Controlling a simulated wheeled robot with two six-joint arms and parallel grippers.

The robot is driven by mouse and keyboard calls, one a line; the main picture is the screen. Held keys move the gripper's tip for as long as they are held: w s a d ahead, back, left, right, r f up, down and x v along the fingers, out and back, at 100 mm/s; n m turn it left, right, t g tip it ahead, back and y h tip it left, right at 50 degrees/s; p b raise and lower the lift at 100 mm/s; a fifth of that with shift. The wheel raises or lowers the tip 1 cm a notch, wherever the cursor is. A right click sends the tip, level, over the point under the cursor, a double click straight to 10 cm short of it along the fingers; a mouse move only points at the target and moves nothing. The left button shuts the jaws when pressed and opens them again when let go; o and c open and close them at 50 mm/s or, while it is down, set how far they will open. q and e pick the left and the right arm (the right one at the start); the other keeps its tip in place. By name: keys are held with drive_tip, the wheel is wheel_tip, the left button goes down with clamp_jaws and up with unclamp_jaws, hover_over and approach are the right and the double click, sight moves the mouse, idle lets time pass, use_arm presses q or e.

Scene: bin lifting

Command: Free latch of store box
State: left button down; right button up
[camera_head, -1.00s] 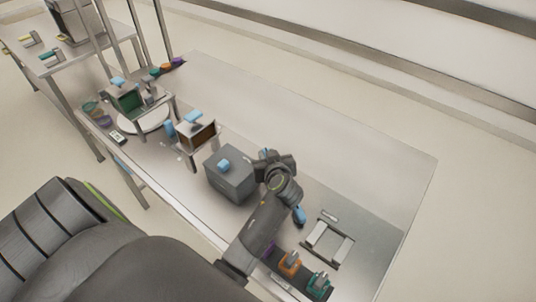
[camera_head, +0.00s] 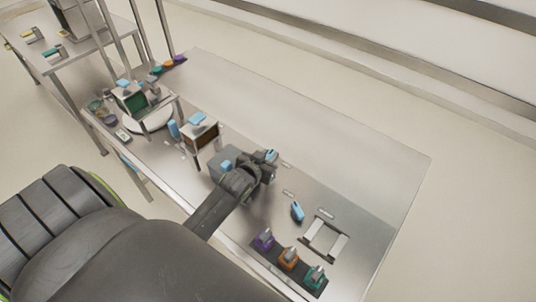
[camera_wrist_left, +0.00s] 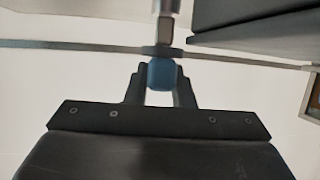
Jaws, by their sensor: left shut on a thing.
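The grey store box (camera_head: 237,154) stands on the steel table, with a blue knob (camera_head: 226,165) on its top. My left arm covers much of its right side. My left gripper (camera_head: 269,156) is at the box's far right side. In the left wrist view the gripper (camera_wrist_left: 160,78) is shut on a small blue piece (camera_wrist_left: 161,75), which sits below a metal bar. A dark box-like body is at the upper right of that view. I cannot tell whether the blue piece is the latch's handle or how the latch stands. My right gripper is not in view.
A blue-handled piece (camera_head: 297,211) stands right of my arm, near a bracketed plate (camera_head: 325,238). Purple, orange and teal pieces sit on a dark strip (camera_head: 289,264) at the front. An open-fronted box (camera_head: 201,135) stands left. The table's back right is clear.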

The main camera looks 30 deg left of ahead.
use_arm(q)
drive_tip(key=shift+m+h, duration=0.6)
drive_tip(key=shift+h, duration=0.1)
drive_tip(key=shift+r+m+h+b, duration=0.1)
drive_tip(key=shift+m+h+b, duration=0.25)
drive_tip(key=shift+m+h, duration=0.25)
drive_tip(key=c, duration=1.2)
unclamp_jaws()
drive_tip(key=shift+w, duration=0.1)
drive_tip(key=shift+c, duration=0.2)
drive_tip(key=shift+s, duration=0.4)
drive_tip(key=b+v, duration=0.2)
drive_tip(key=v, duration=1.4)
drive_tip(key=shift+s+r, duration=0.2)
drive_tip(key=shift+r, duration=0.05)
